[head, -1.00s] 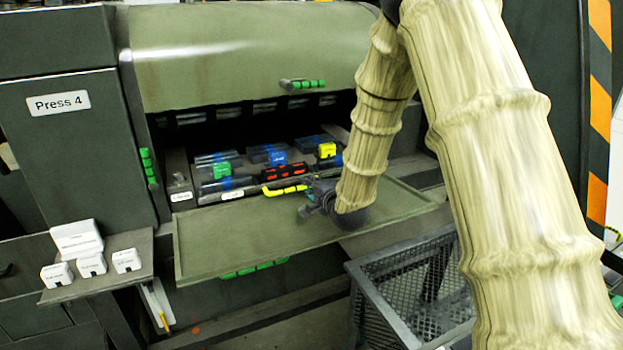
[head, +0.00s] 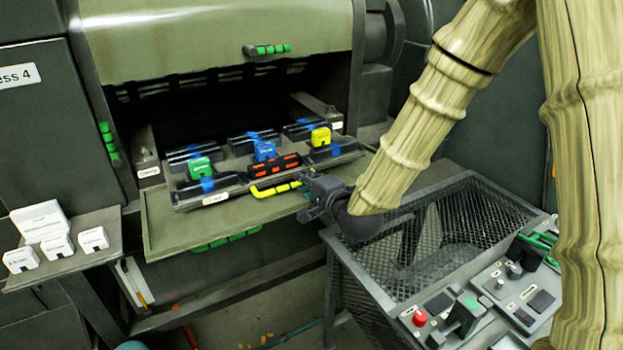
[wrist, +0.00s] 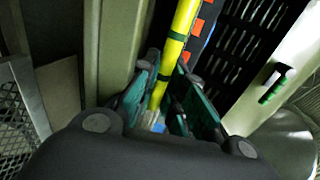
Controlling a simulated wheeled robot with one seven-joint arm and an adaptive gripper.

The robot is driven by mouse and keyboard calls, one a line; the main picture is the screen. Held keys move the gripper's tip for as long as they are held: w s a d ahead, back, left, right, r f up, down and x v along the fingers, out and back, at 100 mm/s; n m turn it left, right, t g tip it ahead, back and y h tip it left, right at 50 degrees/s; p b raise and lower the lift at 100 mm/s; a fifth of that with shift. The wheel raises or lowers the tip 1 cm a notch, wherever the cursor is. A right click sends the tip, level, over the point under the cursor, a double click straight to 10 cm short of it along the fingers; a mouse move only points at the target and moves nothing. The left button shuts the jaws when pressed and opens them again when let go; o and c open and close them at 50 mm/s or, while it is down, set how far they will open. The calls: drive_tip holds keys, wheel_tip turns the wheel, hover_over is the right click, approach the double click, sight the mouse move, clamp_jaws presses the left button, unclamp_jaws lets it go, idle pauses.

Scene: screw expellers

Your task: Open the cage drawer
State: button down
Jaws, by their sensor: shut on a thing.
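The cage drawer (head: 236,193) shows in the head view, slid out of the dark press opening over the lowered green flap (head: 165,225). It carries dark bars with blue bands and green, blue and yellow blocks. Its yellow handle (head: 270,190) runs along the front, beside a black bar with red marks (head: 276,167). My gripper (head: 306,184) is at the handle's right end. In the wrist view the yellow handle (wrist: 178,45) passes between the teal-sided fingers of my gripper (wrist: 168,98), which are shut on it. The fingertips are partly hidden in the head view.
A mesh basket (head: 430,235) stands close below my gripper, with a control panel (head: 485,310) carrying a red button to its right. A shelf with white blocks (head: 60,245) is at the left. The green upper cover (head: 215,40) hangs above the opening.

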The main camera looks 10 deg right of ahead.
drive_tip(key=c, duration=1.5)
unclamp_jaws()
drive_tip(key=shift+s, duration=0.1)
drive_tip(key=shift+s, duration=0.1)
drive_tip(key=v, duration=0.7)
drive_tip(key=shift+s+d+r, duration=0.1)
drive_tip(key=shift+s+d, duration=0.15)
drive_tip(key=shift+s, duration=0.1)
